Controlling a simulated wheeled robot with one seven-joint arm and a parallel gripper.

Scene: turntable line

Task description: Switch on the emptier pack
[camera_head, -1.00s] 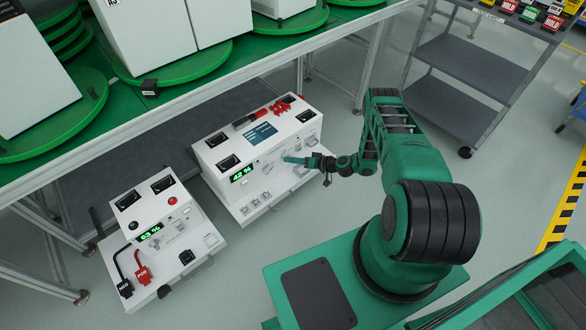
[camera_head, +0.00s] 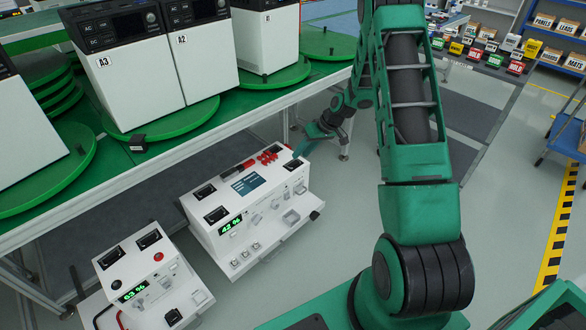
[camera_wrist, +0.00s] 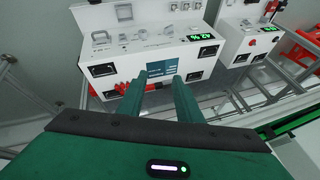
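A white pack with a green "42 %" display (camera_head: 230,224) stands on the floor by the green bench; it has a dark blue label, black sockets and red parts on top. It also shows upside down in the wrist view (camera_wrist: 150,48). A smaller white pack reading "63 %" (camera_head: 133,291) stands nearer, to its left, and shows at the right in the wrist view (camera_wrist: 246,45). Which front fitting is the switch is too small to tell. My gripper (camera_head: 300,148) is at the far right end of the 42 % pack. In the wrist view its fingers (camera_wrist: 158,76) are apart and empty before the label.
The green bench (camera_head: 200,130) carries turntables and white cabinets above and behind the packs. A grey shelf cart (camera_head: 480,115) stands at the right. Clear floor lies right of the 42 % pack. My own arm covers part of the view.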

